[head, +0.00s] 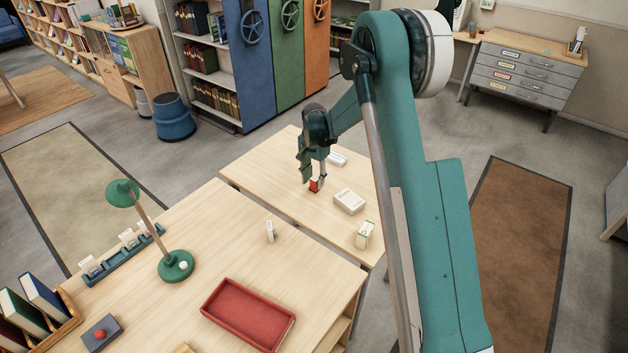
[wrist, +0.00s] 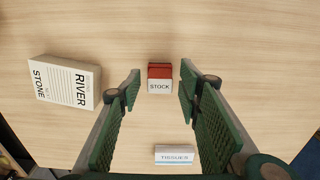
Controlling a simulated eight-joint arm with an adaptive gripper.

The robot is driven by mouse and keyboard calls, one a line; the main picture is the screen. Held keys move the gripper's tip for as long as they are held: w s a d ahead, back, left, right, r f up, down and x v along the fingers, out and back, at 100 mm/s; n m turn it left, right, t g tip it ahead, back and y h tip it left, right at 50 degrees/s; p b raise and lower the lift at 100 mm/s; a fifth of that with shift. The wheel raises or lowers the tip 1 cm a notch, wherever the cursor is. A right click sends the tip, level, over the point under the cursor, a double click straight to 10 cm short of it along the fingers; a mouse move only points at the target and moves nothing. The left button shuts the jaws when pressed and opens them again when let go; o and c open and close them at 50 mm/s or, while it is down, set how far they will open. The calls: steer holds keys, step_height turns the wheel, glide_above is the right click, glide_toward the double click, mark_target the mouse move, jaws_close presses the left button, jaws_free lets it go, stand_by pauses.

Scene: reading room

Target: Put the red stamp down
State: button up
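The red stamp (head: 314,186) is on the light wooden table, below the end of my arm in the head view. In the wrist view the red stamp (wrist: 160,72) shows a white label reading "STOCK". My gripper (wrist: 160,78) is open, with one green finger on each side of the stamp. Bare table shows between the stamp and each finger, so neither finger appears to touch it. In the head view my gripper (head: 316,178) is low over the table, and its fingers partly hide the stamp.
A thick white book (wrist: 68,82) reading "RIVER STONE" lies left of the stamp in the wrist view. A "TISSUES" pack (wrist: 173,154) lies nearer. In the head view a small box (head: 364,234) stands near the table's edge. A red tray (head: 248,312) and green lamp (head: 175,265) occupy the nearer table.

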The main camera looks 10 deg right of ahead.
mark_target(315, 179)
step_height(315, 179, up, 12)
steer(key=shift+p, duration=0.4)
stand_by(0.9)
steer(key=s+d+r+n+t, duration=0.2)
steer(key=s+d+r, duration=0.1)
steer(key=s+r, duration=0.85)
steer(key=s+d+r+n+t, duration=0.1)
steer(key=s+d+r+n, duration=0.15)
steer(key=s+r, duration=0.85)
steer(key=s+d+f+n+t, duration=0.1)
steer(key=s+d+n+t, duration=0.1)
steer(key=s, duration=1.2)
steer(key=s+d+f+n+t, duration=0.1)
steer(key=s+f+n+t, duration=0.1)
steer(key=s, duration=1.1)
steer(key=shift+s+d+f, duration=0.25)
steer(key=shift+s+d, duration=0.1)
